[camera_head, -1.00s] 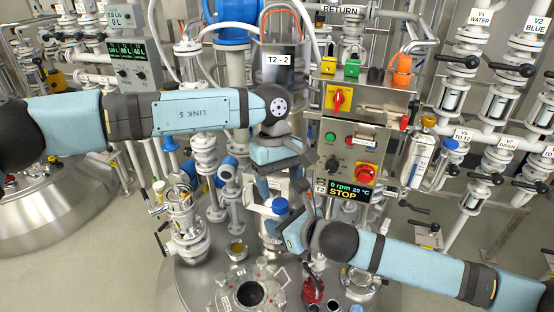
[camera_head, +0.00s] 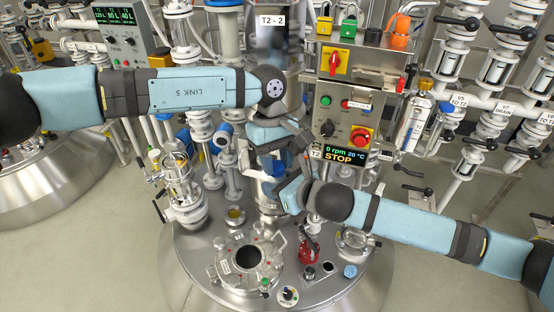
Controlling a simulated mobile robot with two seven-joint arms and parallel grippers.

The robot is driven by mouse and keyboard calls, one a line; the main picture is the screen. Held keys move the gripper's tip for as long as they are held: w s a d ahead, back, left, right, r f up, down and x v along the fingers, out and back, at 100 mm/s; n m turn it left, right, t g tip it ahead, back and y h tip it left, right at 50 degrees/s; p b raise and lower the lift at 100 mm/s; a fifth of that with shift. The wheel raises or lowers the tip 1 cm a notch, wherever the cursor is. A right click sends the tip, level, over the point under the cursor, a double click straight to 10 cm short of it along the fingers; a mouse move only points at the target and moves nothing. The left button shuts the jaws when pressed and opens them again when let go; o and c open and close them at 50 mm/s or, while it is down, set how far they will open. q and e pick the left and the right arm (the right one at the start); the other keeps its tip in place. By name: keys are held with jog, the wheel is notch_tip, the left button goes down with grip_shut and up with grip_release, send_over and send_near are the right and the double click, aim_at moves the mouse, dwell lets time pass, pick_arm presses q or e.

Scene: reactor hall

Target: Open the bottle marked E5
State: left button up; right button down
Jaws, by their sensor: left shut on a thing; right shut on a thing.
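A bottle with a blue cap (camera_head: 279,169) is between my two grippers, above the vessel lid at the centre. Its body is mostly hidden by my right gripper, and I cannot read a mark on it. My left gripper (camera_head: 275,160) comes down from above and is shut on the blue cap. My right gripper (camera_head: 284,192) comes in from the right, just below, and is shut on the bottle body. The exact finger contacts are partly hidden by the grippers themselves.
The steel vessel lid (camera_head: 205,262) below carries an open round port (camera_head: 248,258), a red fitting (camera_head: 308,254) and a yellowish sight glass (camera_head: 235,215). Behind is the control box (camera_head: 340,120) reading STOP. Valve pipework (camera_head: 490,110) stands at right, and a glass-and-steel valve assembly (camera_head: 182,195) at left.

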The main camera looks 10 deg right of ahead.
pick_arm(q)
jog(key=n, duration=0.3)
jog(key=n+t+h, duration=0.1)
jog(key=n, duration=0.2)
jog(key=shift+d+r, duration=0.15)
jog(key=n+t+h, duration=0.1)
jog(key=n, duration=0.3)
jog(key=n+t, duration=0.1)
jog(key=n, duration=0.2)
jog(key=shift+w+r+n, duration=0.1)
jog(key=shift+n, duration=0.2)
jog(key=o, duration=1)
jog(key=shift+o, duration=0.4)
jog(key=shift+r, duration=2.25)
notch_tip(320, 180, up, 7)
jog(key=m+y, duration=0.3)
jog(key=m, duration=0.2)
jog(key=f, duration=0.8)
jog(key=a+f, duration=0.1)
jog(key=f, duration=0.3)
